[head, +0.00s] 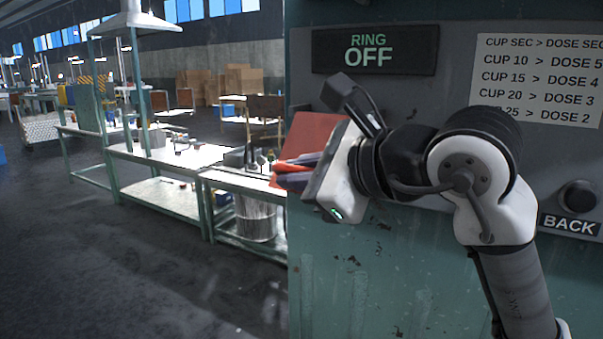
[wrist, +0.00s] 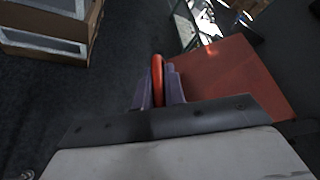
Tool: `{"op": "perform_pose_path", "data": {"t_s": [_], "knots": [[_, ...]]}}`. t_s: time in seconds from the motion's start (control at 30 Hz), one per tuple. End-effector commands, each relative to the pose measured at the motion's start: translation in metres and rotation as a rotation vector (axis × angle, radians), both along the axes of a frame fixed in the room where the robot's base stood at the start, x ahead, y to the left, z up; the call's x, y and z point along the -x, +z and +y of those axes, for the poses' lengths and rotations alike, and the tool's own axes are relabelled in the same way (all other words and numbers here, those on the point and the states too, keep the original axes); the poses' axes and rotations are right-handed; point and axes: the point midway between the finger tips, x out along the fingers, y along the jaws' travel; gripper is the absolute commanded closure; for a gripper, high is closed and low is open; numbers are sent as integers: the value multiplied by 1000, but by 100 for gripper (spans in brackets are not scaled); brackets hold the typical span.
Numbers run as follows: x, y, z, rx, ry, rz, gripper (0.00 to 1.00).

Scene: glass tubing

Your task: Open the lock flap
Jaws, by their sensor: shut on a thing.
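The lock flap (head: 309,139) is a flat red-orange panel at the left edge of the teal cabinet, partly hidden behind my gripper in the head view. In the wrist view the flap (wrist: 228,78) fills the right side, just beside the fingers. My gripper (head: 288,174) is shut on a red handle, which stands upright between the fingers in the wrist view (wrist: 157,78). How the handle joins the flap and the flap's hinge are hidden, so its exact opening angle cannot be told.
The teal cabinet (head: 330,270) fills the right side, with a "RING OFF" display (head: 375,50), a dose label (head: 540,75) and a BACK knob (head: 577,196). Workbenches (head: 165,155) stand at the left. The dark floor (head: 120,270) in front of them is clear.

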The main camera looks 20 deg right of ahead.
Motion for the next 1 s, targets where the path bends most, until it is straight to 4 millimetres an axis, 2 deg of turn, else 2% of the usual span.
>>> {"op": "perform_pose_path", "data": {"t_s": [0.5, 1.0], "knots": [[12, 51, 15, -365, 0, 289, 100], [8, 103, 11, -742, 0, 581, 100]]}}
